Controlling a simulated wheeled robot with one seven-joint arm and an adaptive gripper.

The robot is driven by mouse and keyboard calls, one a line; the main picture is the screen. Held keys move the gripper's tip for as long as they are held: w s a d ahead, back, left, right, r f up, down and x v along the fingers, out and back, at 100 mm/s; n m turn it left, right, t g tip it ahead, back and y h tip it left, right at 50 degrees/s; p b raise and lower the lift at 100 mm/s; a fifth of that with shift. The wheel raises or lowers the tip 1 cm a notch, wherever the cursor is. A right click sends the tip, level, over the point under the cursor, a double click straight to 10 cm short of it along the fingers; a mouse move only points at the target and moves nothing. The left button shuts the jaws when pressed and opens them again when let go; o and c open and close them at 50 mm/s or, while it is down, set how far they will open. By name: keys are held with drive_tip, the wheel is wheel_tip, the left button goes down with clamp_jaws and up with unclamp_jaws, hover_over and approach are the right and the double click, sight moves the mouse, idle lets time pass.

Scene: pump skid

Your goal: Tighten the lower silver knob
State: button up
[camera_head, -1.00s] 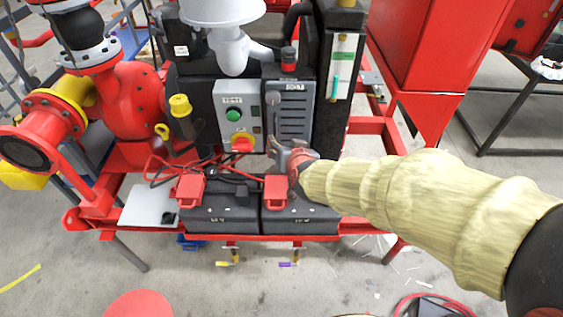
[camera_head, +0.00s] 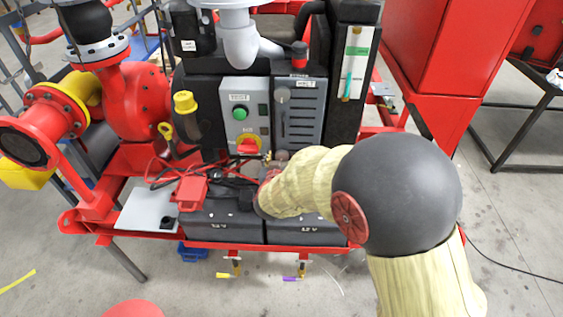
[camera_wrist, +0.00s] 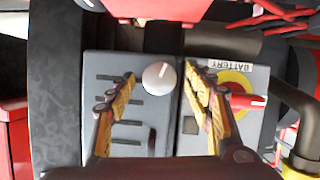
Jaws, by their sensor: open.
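In the wrist view a round silver knob (camera_wrist: 158,78) with a white pointer line stands out from a grey slotted panel (camera_wrist: 112,66). My gripper (camera_wrist: 163,83) is open, with one finger on each side of the knob. Gaps show between the knob and both fingers, the wider one on the right. I cannot tell how far the fingertips are from the panel. In the head view my sleeved arm hides most of the gripper and this knob.
Beside the slotted panel is the battery panel, with a red switch (camera_wrist: 245,102) on a yellow disc and a green button (camera_head: 238,113). Black battery boxes (camera_head: 215,222) with red clamps and cables lie below.

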drive_tip(key=shift+w+d+f, duration=0.1)
drive_tip(key=shift+w+f, duration=0.05)
drive_tip(key=shift+w, duration=0.25)
drive_tip(key=shift+c, duration=0.2)
drive_tip(key=c, duration=1.1)
